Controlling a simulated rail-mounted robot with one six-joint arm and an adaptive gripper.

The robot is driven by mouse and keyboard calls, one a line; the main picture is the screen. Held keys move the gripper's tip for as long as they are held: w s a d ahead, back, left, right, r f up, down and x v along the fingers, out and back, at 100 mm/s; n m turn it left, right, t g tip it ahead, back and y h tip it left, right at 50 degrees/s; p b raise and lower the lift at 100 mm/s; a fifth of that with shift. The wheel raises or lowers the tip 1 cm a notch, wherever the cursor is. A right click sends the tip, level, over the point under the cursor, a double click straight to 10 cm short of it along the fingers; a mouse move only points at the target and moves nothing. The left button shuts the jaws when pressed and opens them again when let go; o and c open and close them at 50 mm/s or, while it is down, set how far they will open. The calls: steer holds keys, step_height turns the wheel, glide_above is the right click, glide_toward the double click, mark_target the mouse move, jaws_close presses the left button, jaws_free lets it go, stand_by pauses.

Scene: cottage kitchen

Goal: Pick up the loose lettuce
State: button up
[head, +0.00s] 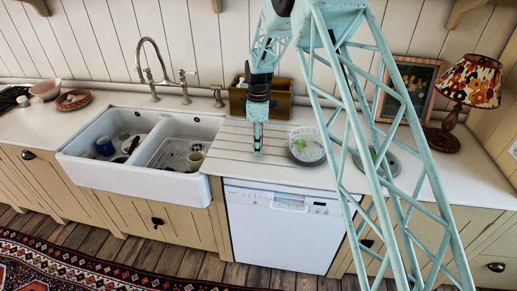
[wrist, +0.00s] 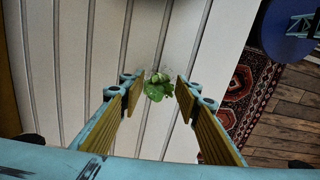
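A small clump of green lettuce (wrist: 157,87) with a pale part at its top lies on the grooved white counter in the wrist view. It shows between the two fingertips of my gripper (wrist: 158,92), which is open and empty. I cannot tell exactly how far below the fingertips the lettuce is. In the head view my gripper (head: 258,150) points down at the grooved drainboard (head: 232,150), between the sink and a glass bowl. The lettuce on the board cannot be made out there.
The clear glass bowl (head: 308,155) stands just right of my gripper, with something green in it. Farther right a plate (head: 390,169) shows behind my arm. A wooden box (head: 281,100) stands behind. The white double sink (head: 135,176) holds dishes. A lamp (head: 470,85) stands far right.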

step_height(320, 180, up, 2)
steer(key=s+r, duration=0.1)
steer(key=s, duration=1.5)
steer(key=shift+d+r+b, duration=0.15)
steer(key=shift+d+b, duration=0.25)
steer(key=shift+b, duration=0.05)
